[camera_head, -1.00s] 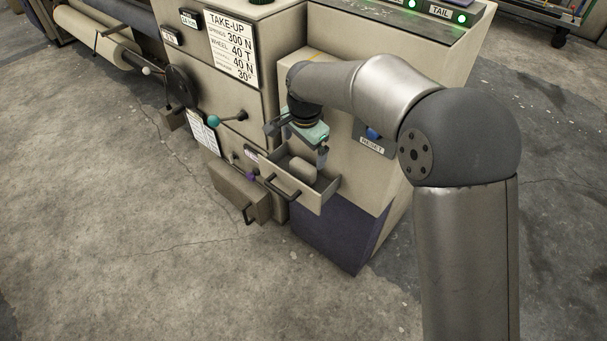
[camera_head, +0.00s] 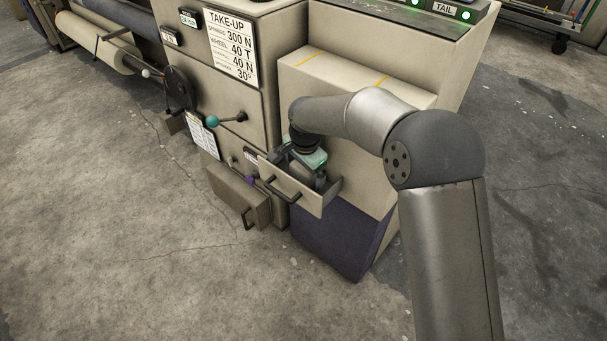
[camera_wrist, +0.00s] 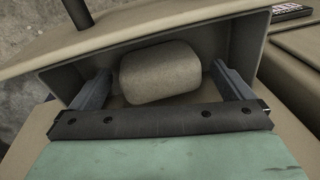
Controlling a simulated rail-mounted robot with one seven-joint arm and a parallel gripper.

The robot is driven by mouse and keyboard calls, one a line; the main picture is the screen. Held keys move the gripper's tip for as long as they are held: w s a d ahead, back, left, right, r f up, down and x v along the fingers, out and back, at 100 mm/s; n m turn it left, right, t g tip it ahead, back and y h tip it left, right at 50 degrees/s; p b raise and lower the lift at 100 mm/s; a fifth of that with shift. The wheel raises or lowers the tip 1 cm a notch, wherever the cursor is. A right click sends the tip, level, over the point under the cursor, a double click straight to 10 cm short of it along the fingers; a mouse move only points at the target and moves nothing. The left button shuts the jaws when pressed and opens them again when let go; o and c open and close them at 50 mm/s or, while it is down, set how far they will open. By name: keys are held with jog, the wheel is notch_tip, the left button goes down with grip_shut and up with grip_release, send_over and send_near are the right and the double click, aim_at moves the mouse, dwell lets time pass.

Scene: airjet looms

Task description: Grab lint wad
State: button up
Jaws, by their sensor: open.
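The lint wad (camera_wrist: 160,72) is a rounded, beige-grey lump lying in the open drawer in the wrist view. My gripper (camera_wrist: 165,88) is open, with one finger at the left and one at the right of the wad. The left finger is close to the wad; a wider gap shows at the right. In the head view my gripper (camera_head: 306,172) reaches down into the open drawer (camera_head: 298,194). No contact with the wad is clear.
The drawer walls close in around my fingers, with the dark handle (camera_head: 281,190) at the front. A second box-like drawer (camera_head: 238,194) stands out lower left. A teal-knobbed lever (camera_head: 214,121) sticks out above. The floor in front is clear.

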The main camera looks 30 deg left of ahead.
jog(key=c, duration=0.9)
jog(key=shift+r, duration=0.1)
jog(key=shift+c, duration=0.2)
